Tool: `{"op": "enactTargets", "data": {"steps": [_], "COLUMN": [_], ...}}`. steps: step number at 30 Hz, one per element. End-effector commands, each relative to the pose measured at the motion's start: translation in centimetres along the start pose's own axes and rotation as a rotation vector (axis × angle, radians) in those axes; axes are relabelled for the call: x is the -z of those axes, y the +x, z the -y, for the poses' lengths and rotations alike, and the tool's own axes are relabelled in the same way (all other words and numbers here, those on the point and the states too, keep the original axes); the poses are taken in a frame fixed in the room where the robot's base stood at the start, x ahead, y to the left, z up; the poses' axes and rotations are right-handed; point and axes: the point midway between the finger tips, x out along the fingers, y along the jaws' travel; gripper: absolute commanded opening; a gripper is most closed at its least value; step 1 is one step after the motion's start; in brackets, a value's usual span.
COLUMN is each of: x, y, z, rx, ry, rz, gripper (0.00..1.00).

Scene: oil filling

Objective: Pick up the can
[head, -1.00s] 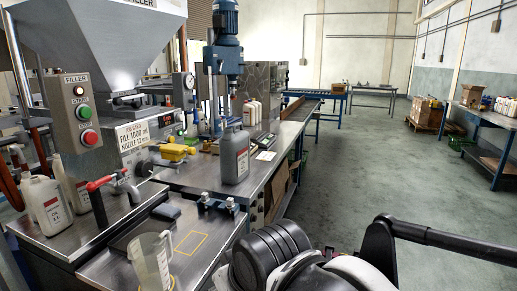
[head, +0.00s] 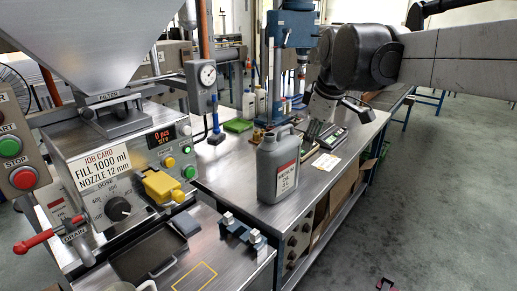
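The can, a grey jerry can with a handle and a red-and-white label (head: 278,165), stands upright on the steel bench (head: 228,172) near its front edge. My arm reaches in from the upper right, and my gripper (head: 311,138) points down just behind and to the right of the can. It looks close to the can's upper right side, but I cannot tell whether they touch. The fingertips are small and partly merge with things behind them, so their opening is unclear.
The filler machine (head: 130,160) with a yellow nozzle block (head: 163,187) stands to the left. A blue clamp fixture (head: 241,232) sits in front of the can. A blue press (head: 297,40) rises behind.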

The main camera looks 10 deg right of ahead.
Motion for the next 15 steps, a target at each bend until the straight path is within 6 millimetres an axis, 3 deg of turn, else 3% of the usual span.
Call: {"op": "enactTargets", "data": {"steps": [3,15], "x": [2.6,9.3], "y": [-0.4,2.2], "z": [-3.9,-14.7], "rx": [0.029,0.138], "ry": [-0.138,-0.620], "rz": [0.010,0.006], "gripper": [0.35,0.35]}}
